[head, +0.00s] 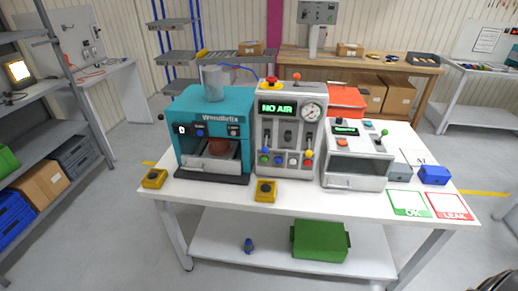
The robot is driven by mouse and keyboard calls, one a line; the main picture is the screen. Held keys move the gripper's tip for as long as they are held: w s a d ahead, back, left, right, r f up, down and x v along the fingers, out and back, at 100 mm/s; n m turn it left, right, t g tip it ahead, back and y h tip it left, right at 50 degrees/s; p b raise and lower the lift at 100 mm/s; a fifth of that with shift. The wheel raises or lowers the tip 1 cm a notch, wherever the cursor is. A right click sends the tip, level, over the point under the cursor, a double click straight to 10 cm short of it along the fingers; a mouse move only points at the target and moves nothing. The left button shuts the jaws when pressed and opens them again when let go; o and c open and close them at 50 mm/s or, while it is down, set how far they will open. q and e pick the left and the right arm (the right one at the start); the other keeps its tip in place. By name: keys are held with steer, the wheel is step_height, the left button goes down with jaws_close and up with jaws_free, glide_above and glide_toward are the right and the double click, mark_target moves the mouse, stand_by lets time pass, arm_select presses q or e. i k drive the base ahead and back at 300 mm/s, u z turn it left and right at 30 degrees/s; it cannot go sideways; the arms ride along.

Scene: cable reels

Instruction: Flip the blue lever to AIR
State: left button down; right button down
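The grey panel machine (290,100) stands in the middle of the white table, and its green display (283,108) reads NO AIR. Its front has upright slots with small coloured knobs low down. A round gauge (311,112) sits at the upper right of the panel.
A teal machine (205,105) stands left of the panel, a grey-white one (356,172) right. Yellow boxes (265,191) (154,178) lie along the table's front edge (320,212). OK (408,204) and LEAK (449,206) mats lie at right. A green crate (320,241) is below.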

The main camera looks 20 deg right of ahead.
mark_target(264, 150)
steer(key=k, duration=0.65)
steer(key=u, duration=0.55)
steer(key=i, duration=1)
steer(key=z, duration=0.25)
